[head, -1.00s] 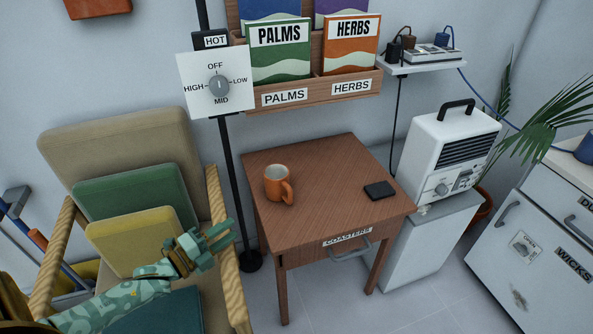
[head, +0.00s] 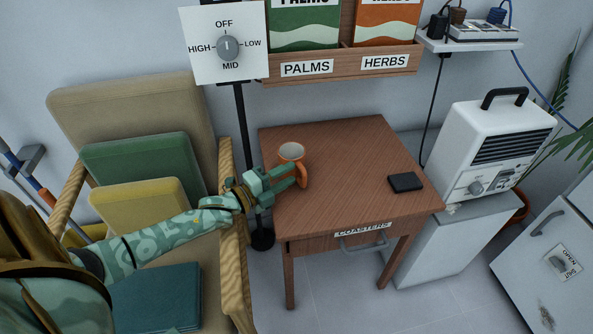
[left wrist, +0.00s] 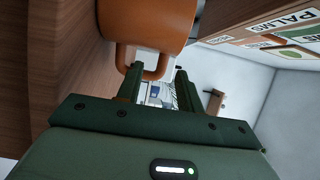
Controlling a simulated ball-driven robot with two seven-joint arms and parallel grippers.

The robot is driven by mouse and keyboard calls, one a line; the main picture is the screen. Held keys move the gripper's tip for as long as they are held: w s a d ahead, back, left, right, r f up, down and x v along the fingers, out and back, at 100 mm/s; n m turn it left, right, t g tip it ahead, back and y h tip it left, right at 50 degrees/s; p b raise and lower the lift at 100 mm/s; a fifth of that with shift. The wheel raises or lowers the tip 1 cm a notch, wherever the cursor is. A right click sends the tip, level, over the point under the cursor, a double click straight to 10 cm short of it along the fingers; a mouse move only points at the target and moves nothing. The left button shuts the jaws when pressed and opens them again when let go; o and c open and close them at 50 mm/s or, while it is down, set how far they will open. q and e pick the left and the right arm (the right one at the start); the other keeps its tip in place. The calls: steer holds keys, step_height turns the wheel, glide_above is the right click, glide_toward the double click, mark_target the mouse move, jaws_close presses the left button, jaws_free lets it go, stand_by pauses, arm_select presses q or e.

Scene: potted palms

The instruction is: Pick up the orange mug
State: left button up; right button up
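The orange mug (head: 291,152) stands upright on the brown wooden side table (head: 350,165), near its left edge, with its handle toward the front. My left gripper (head: 290,175) is at the mug's near side, with its fingers apart next to the handle. In the left wrist view the mug (left wrist: 150,22) fills the top, its handle hanging just beyond my left gripper's fingertips (left wrist: 158,70). One finger overlaps the handle there; I cannot tell whether they touch. The mug is not gripped. My right gripper is not in view.
A black coaster (head: 405,182) lies on the table's right side. A cushioned armchair (head: 232,250) stands left of the table, under my left arm. A white heater (head: 492,145) stands to the right.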

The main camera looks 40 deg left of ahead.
mark_target(298, 167)
arm_select(q)
steer(key=b+x, duration=0.2)
steer(key=x, duration=0.3)
steer(key=shift+r, duration=0.2)
jaws_close()
steer(key=shift+r, duration=0.15)
